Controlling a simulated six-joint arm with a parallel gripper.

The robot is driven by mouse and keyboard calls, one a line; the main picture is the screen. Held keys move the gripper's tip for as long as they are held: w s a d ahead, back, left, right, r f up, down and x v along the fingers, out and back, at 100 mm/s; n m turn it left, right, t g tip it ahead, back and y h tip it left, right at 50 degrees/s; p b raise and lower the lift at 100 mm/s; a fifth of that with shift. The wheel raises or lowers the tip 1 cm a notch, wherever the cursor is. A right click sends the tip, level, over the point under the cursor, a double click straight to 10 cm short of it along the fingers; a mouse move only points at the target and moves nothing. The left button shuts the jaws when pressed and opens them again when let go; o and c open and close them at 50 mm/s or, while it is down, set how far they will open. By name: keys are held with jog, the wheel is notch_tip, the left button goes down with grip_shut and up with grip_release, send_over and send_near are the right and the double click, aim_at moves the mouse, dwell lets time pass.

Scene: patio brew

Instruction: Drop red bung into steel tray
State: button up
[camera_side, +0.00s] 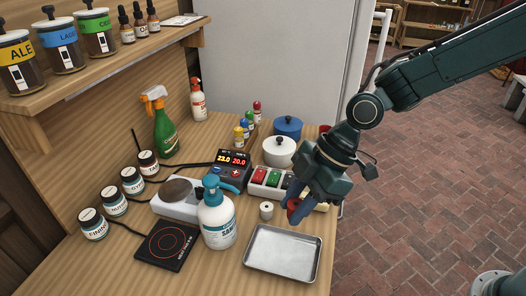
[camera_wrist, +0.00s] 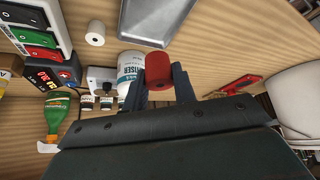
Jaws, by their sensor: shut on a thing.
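The red bung (camera_wrist: 159,70) is between the fingertips of my gripper (camera_wrist: 160,85) in the wrist view, and the gripper is shut on it. In the side view the bung (camera_side: 292,205) shows partly behind the blue-grey fingers of my gripper (camera_side: 296,208), raised above the table. The steel tray (camera_side: 250,262) is a shallow, empty rectangle near the table's front right edge. The held bung is beyond the tray's back edge in the side view. The tray (camera_wrist: 125,35) also shows at the top of the wrist view.
A white roll-like bung (camera_side: 266,210) stands behind the tray. The sanitiser bottle (camera_side: 218,215) stands left of the tray, with a black hot plate (camera_side: 167,246) farther left.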

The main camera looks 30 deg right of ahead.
jog(key=shift+f, duration=0.1)
jog(key=shift+f, duration=2.9)
jog(key=o, duration=1)
jog(key=shift+r, duration=0.15)
jog(key=v, duration=1.3)
jog(key=shift+d+r, duration=0.25)
